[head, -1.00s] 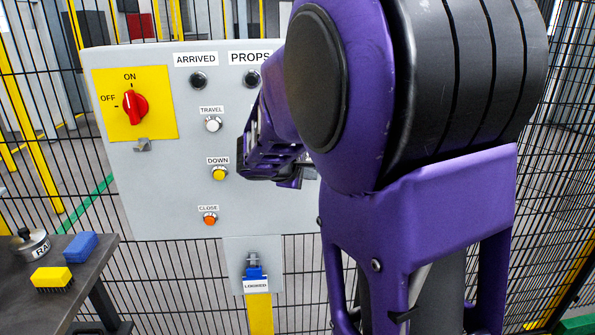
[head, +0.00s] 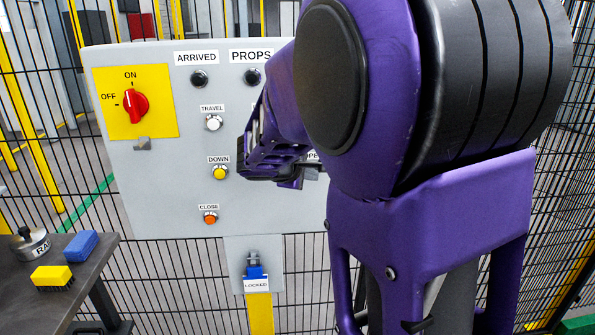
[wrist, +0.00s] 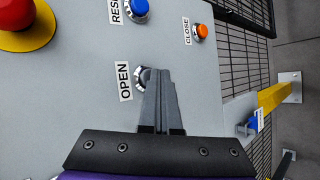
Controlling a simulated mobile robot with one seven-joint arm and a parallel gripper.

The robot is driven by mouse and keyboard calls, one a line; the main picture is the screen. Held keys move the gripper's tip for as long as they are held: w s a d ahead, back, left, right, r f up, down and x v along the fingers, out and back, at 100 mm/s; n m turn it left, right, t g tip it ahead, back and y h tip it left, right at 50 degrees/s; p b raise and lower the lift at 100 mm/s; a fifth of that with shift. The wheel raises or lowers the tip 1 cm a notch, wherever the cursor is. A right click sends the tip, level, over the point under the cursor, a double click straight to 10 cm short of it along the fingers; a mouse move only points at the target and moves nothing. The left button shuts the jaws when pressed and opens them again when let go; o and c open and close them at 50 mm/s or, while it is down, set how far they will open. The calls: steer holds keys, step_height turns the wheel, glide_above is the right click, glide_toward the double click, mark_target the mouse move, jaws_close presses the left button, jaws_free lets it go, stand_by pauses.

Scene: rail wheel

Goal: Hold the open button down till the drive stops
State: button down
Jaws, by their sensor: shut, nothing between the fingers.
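The open button (wrist: 140,80) is set in the grey control panel (wrist: 60,85), beside its OPEN label (wrist: 124,82). In the wrist view its dark face and pale ring show partly behind the fingertips. My gripper (wrist: 158,73) is shut and empty, with its tips at the button's right edge in that view. I cannot tell whether the tips touch or press it. In the head view my arm hides the button, and only part of its label (head: 312,156) shows. The drive is not identifiable.
The orange close button (wrist: 201,31), a blue button (wrist: 137,10) and a red knob (wrist: 14,12) are nearby. The yellow down button (head: 220,173) is left of my gripper. A table (head: 95,270) with small objects stands at left. Mesh fencing surrounds the panel.

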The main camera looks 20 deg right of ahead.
steer(key=shift+s+a, duration=0.15)
steer(key=shift+s, duration=0.4)
steer(key=s+b, duration=0.1)
steer(key=s, duration=0.1)
steer(key=s+a+b, duration=0.1)
steer(key=s, duration=0.1)
steer(key=shift+s+a, duration=0.15)
steer(key=shift+s, duration=0.25)
